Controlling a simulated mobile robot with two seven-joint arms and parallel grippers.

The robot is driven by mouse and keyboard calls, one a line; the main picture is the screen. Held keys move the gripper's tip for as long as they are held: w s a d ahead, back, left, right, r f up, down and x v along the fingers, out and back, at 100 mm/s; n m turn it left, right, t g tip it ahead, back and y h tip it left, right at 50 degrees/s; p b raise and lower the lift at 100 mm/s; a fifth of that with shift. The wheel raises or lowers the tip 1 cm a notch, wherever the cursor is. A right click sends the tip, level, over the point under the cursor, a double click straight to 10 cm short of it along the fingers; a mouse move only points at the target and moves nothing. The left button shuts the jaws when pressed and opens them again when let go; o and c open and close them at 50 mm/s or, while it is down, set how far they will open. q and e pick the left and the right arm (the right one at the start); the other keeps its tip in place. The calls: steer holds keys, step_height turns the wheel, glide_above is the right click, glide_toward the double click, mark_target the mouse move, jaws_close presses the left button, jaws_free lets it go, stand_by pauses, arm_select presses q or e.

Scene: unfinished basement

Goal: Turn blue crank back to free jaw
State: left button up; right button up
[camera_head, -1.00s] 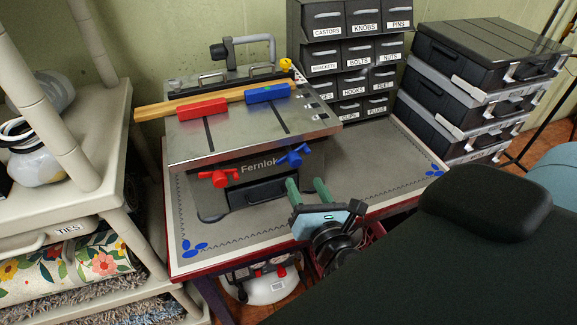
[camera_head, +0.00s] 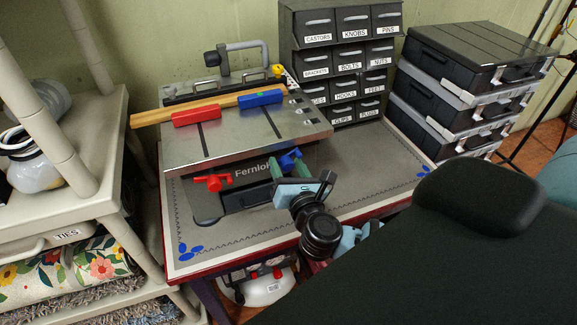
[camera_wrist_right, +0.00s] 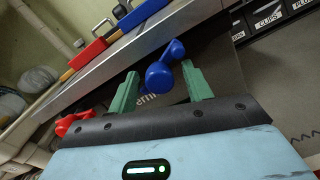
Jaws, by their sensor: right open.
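The blue crank (camera_head: 290,161) sits on the front of the bench vise table, right of the Fernlok label. In the right wrist view the blue crank (camera_wrist_right: 160,76) shows between the green fingers. My right gripper (camera_head: 290,168) is open, with its fingers around or just short of the crank; contact cannot be told. In the wrist view the right gripper (camera_wrist_right: 160,88) has one finger on each side of the crank. The blue jaw (camera_head: 260,98) and red jaw (camera_head: 196,116) lie along a wooden strip (camera_head: 222,104) on the metal tabletop. My left gripper is not seen.
A red crank (camera_head: 213,182) is left of the blue one. Drawer cabinet (camera_head: 345,70) stands behind right, with stacked black cases (camera_head: 470,70) farther right. A cream shelf (camera_head: 70,150) is on the left. The grey mat (camera_head: 370,160) right of the vise is clear.

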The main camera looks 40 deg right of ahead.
steer(key=c, duration=1)
steer(key=shift+o, duration=0.2)
